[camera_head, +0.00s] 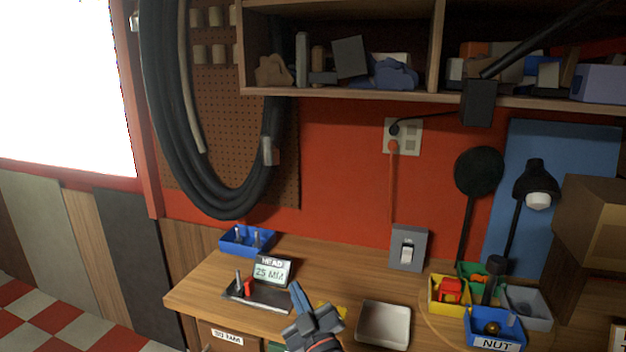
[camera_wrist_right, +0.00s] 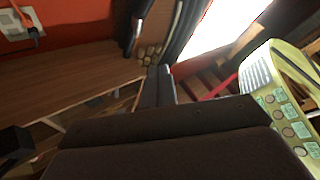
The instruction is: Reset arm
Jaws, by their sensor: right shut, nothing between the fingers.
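My right gripper (camera_head: 299,296) shows at the bottom middle of the head view, above the front part of the wooden workbench (camera_head: 215,277). Its fingers are together with nothing between them, pointing up and left in the picture. In the right wrist view the closed fingers (camera_wrist_right: 158,88) point away over the bench side. The gripper is apart from the dark stand with the "HEAD 25 MM" sign (camera_head: 272,271) to its left and the empty pale tray (camera_head: 383,325) to its right. My left gripper is in neither view.
A blue bin (camera_head: 246,240) sits at the back left of the bench. Several coloured bins, one a blue "NUT" bin (camera_head: 495,330), stand at the right. A shelf (camera_head: 340,95) overhangs the wall. A yellow-green panel with buttons (camera_wrist_right: 280,110) is close at the wrist view's right.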

